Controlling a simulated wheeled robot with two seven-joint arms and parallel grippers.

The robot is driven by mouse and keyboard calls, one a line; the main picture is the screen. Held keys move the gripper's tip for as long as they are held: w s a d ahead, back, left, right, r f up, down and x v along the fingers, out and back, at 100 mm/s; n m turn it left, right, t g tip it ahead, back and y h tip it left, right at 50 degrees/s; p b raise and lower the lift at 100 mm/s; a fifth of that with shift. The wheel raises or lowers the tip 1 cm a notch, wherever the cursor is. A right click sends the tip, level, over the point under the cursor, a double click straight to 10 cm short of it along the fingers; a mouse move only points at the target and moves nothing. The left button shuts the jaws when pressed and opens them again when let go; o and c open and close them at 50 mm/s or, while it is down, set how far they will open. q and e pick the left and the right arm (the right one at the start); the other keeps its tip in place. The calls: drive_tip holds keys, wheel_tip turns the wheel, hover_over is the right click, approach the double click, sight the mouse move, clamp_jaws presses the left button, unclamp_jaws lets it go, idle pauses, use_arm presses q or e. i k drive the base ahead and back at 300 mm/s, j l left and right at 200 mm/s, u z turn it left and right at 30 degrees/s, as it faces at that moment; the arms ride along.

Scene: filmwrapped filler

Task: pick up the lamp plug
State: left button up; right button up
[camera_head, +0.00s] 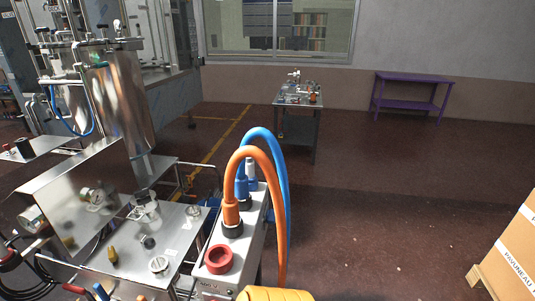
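No thing here can be told for certain as the lamp plug. An orange plug (231,212) with a thick orange cable (279,200) stands upright in a dark collar on a grey box (212,273) at the lower middle. A blue plug (242,187) stands just behind it, and a blue cable (284,170) arches beside the orange one. A red ring-shaped part (218,259) sits in front on the same box. Neither of my grippers shows in this view.
A steel machine (118,110) with a metal bench (180,240) fills the left. A small steel table (299,101) with parts and a purple table (413,91) stand farther back. A cardboard box (515,250) is at the right edge. The floor between is clear.

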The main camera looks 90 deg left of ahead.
sight(250, 169)
drive_tip(key=i+j+u, duration=0.15)
drive_tip(key=i+u, duration=0.6)
drive_tip(key=u, duration=0.2)
drive_tip(key=i+l+u, duration=0.15)
drive_tip(key=i+u, duration=0.35)
drive_tip(key=i+l+u, duration=0.25)
drive_tip(key=u, duration=0.2)
